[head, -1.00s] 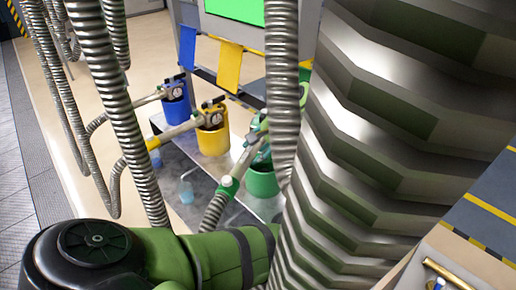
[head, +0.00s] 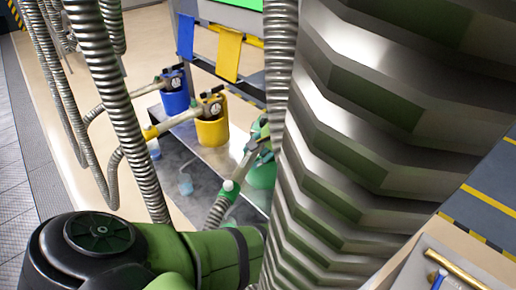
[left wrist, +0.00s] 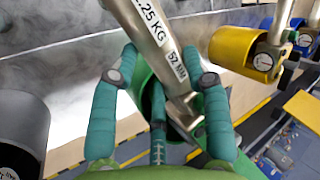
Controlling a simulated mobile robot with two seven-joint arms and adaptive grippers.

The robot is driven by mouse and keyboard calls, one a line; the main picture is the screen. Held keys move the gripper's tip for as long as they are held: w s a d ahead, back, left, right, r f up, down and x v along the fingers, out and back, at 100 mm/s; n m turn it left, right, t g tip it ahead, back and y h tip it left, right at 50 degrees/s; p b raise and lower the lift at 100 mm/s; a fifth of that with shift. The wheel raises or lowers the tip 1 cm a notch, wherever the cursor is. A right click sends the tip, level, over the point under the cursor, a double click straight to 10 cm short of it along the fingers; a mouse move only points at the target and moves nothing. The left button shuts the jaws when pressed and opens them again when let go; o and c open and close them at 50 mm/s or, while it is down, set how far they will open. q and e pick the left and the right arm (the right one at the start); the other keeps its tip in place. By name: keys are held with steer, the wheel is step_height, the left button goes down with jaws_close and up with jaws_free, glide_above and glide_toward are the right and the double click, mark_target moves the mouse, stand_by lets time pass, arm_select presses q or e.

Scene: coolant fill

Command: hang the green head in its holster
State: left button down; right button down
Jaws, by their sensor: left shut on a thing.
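The green head, a grey metal tube (head: 245,162) with a green collar, slants up to the right in the head view. The left wrist view shows its tube (left wrist: 150,30) with printed lettering. My left gripper (left wrist: 162,70) has its teal fingers on both sides of this tube and is shut on it. The green holster (head: 262,176), a round cup, is close by the tube, partly hidden by a large ribbed hose. Green surface (left wrist: 146,92) shows just behind the tube. I cannot tell whether the head's end is inside the holster. My right gripper is not in view.
The yellow holster (head: 212,132) and blue holster (head: 175,103) stand further back, each with a head in it. Several ribbed hoses (head: 130,110) hang at the left. Yellow (head: 228,57) and blue (head: 185,37) flags hang behind. A striped bench (head: 485,205) is at the right.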

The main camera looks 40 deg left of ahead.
arm_select(q)
steer(key=shift+p, duration=1)
stand_by(1.2)
steer(key=shift+f+b, duration=0.5)
steer(key=shift+f, duration=1.5)
stand_by(0.7)
steer(key=c, duration=0.5)
jaws_free()
steer(key=v, duration=1.2)
steer(key=shift+s, duration=0.1)
